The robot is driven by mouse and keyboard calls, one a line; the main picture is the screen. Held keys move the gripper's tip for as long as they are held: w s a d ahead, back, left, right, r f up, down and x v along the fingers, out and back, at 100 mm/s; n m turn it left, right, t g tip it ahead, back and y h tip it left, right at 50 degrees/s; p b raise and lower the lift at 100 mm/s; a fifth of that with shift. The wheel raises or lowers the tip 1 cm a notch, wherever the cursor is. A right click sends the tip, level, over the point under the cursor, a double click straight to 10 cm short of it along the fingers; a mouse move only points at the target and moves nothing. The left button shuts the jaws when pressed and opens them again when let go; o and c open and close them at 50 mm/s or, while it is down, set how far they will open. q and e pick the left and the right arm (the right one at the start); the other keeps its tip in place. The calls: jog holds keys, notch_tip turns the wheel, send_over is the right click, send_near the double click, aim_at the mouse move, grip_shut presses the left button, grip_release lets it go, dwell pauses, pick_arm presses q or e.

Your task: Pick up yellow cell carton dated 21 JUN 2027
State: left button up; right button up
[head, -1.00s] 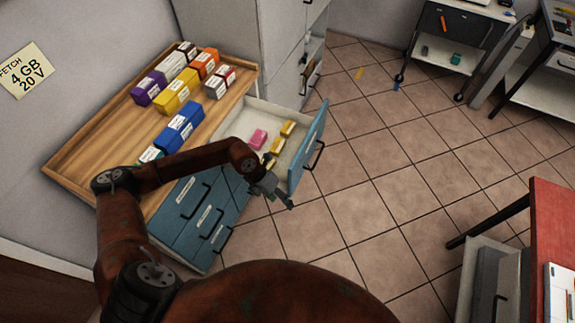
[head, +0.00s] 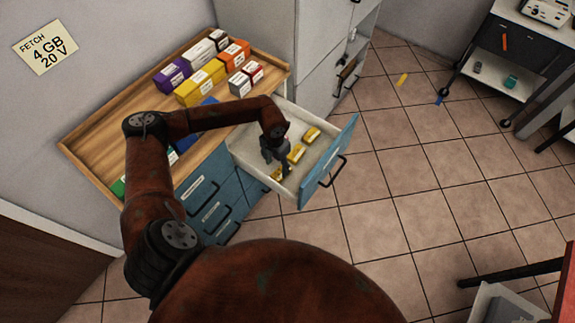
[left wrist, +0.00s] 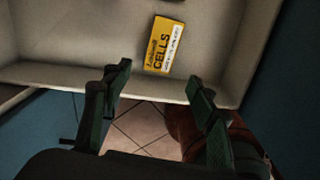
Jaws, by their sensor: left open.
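Three yellow cartons lie in the open drawer (head: 330,163) in the head view: the far one (head: 311,134), the middle one (head: 296,153) and the near one (head: 277,173), which is partly behind my gripper. My left gripper (head: 284,171) is over the drawer, close to the near carton. In the left wrist view a yellow carton (left wrist: 163,45) marked CELLS lies flat near a drawer wall. Its small side print is too blurred to read as a date. My left gripper (left wrist: 160,80) is open and empty there, with the carton just beyond the fingertips. My right gripper is out of view.
The drawer wall (left wrist: 60,72) stands close to the fingers. Above the drawer, a wooden tray top (head: 98,137) holds several cartons, among them purple (head: 171,76), orange (head: 235,52) and yellow (head: 199,83). A note (head: 45,47) reads "FETCH 4 GB 20 V". Open tiled floor lies right of the drawer.

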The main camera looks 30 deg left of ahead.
aim_at(280, 173)
pick_arm(q)
jog(key=shift+w+a+f, duration=0.15)
jog(key=shift+w, duration=0.2)
jog(key=shift+w+f, duration=0.1)
jog(key=shift+f, duration=0.25)
jog(key=shift+f+b, duration=0.3)
jog(key=shift+f, duration=0.5)
jog(key=shift+w+f, duration=0.1)
jog(key=shift+f, duration=0.15)
jog(key=f, duration=0.1)
jog(key=f+b, duration=0.1)
jog(key=f, duration=0.2)
jog(key=shift+w+d+f, duration=0.3)
jog(key=shift+w+f, duration=0.05)
jog(key=shift+w, duration=0.05)
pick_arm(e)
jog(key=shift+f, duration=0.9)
pick_arm(q)
jog(key=shift+r, duration=0.1)
jog(key=c, duration=1.3)
